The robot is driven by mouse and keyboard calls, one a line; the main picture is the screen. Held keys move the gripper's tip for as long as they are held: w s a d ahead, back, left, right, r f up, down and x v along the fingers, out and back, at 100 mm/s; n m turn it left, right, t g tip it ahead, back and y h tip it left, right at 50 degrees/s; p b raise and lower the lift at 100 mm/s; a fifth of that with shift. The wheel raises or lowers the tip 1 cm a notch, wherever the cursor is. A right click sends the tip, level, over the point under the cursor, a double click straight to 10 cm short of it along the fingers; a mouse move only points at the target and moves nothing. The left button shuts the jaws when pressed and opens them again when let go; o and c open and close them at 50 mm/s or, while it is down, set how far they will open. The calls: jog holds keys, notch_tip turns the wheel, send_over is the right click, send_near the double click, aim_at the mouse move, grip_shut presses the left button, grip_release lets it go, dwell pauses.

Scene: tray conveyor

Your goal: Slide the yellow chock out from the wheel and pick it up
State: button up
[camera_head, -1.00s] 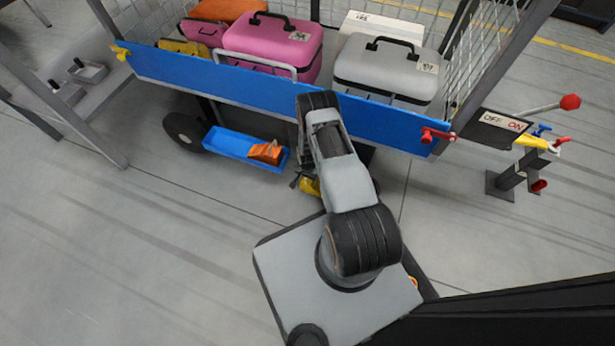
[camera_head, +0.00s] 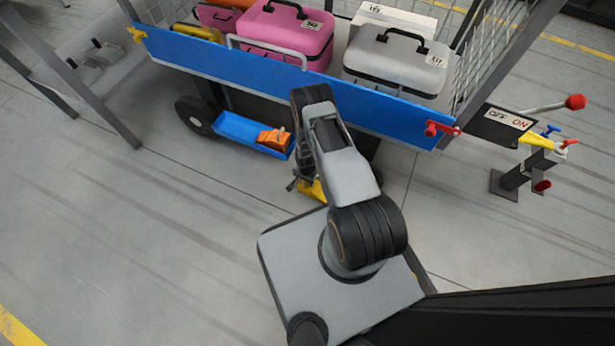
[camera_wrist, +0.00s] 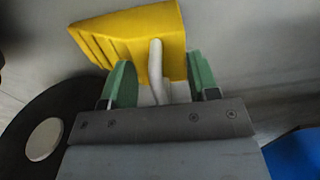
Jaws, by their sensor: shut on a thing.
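The yellow chock (camera_head: 313,191) is by the floor in front of the cart, partly hidden by my arm in the head view. In the wrist view the chock (camera_wrist: 118,35) shows ridges on its left part and a pale grey handle (camera_wrist: 156,65). My gripper (camera_wrist: 160,82) has its green pads on either side of that handle and is shut on it. A black wheel (camera_wrist: 25,118) with a pale hub is at the left of the wrist view. A gap between chock and wheel is hard to judge there. In the head view my arm hides most of this wheel.
The cart's blue side board (camera_head: 240,72) stands above, with suitcases behind it. A blue tray (camera_head: 235,131) with an orange item (camera_head: 273,138) hangs low beside another wheel (camera_head: 195,115). An OFF/ON lever post (camera_head: 520,170) stands right. Floor at the left front is clear.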

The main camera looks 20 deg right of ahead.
jog(key=shift+s+a+f, duration=0.1)
jog(key=shift+s+a, duration=0.05)
jog(key=shift+s, duration=0.1)
jog(key=o, duration=1.4)
jog(key=shift+w, duration=0.1)
jog(key=shift+c, duration=0.2)
notch_tip(320, 180, up, 14)
jog(key=p, duration=0.6)
